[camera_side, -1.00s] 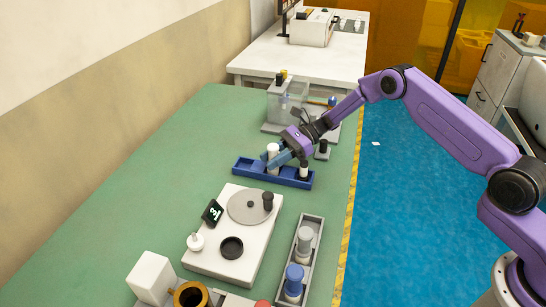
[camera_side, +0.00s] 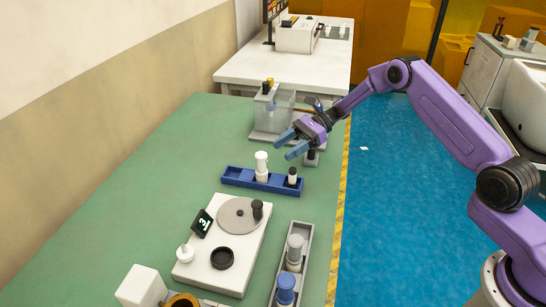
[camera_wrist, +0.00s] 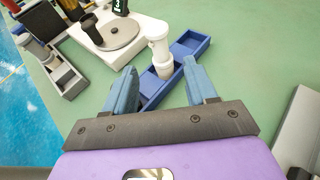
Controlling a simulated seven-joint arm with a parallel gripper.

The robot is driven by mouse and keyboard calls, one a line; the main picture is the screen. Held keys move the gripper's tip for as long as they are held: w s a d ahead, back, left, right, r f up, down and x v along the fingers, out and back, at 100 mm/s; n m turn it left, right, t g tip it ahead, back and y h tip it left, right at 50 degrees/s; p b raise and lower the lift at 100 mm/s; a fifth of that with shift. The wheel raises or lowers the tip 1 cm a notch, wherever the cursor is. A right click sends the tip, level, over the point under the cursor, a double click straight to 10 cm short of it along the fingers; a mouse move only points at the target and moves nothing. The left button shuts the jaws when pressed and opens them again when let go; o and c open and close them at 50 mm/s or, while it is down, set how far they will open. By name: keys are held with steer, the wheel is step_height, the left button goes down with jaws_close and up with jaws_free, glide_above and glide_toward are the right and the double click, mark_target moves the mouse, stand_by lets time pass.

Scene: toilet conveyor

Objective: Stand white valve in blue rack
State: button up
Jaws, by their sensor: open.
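The white valve (camera_side: 261,165) stands upright in a compartment of the blue rack (camera_side: 234,178), near the rack's middle. In the wrist view the white valve (camera_wrist: 159,52) rises from the blue rack (camera_wrist: 190,42), beyond my fingertips. My gripper (camera_side: 286,146) has blue fingers, is open, and is up and to the right of the valve, apart from it. In the wrist view nothing is between the fingers of my gripper (camera_wrist: 160,80) in contact with them. A smaller black-and-white piece (camera_side: 292,178) stands at the rack's right end.
A white station with a grey disc (camera_side: 238,215) and black knob is in front of the rack. A grey tray (camera_side: 303,240) holds grey and blue cylinders. A clear box fixture (camera_side: 270,110) stands behind. The green table (camera_side: 150,190) is clear at left.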

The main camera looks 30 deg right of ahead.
steer(key=shift+v, duration=1.45)
steer(key=shift+s, duration=0.1)
steer(key=s+a+r+n+g+h, duration=0.25)
steer(key=s+n, duration=0.25)
steer(key=s, duration=0.3)
steer(key=s+a+r+n+g+h, duration=0.1)
steer(key=s+a+r+n+h, duration=0.3)
steer(key=s, duration=0.4)
steer(key=s+a+r+n+g+h, duration=0.1)
steer(key=s+r+n+g+h, duration=0.15)
steer(key=s+n, duration=0.45)
steer(key=s+d+n+t+h, duration=0.1)
steer(key=s+d+n+t, duration=0.1)
steer(key=s+d+n, duration=0.2)
steer(key=s+d+r+n+t+h, duration=0.1)
steer(key=s+d+n+t+h, duration=0.1)
steer(key=s+n, duration=0.3)
steer(key=s+d+n+t+h, duration=0.1)
steer(key=s+d+n, duration=0.4)
steer(key=s, duration=0.6)
steer(key=shift+s+d+r+n+t+h, duration=0.3)
steer(key=shift+r+t, duration=0.1)
steer(key=shift+t, duration=0.2)
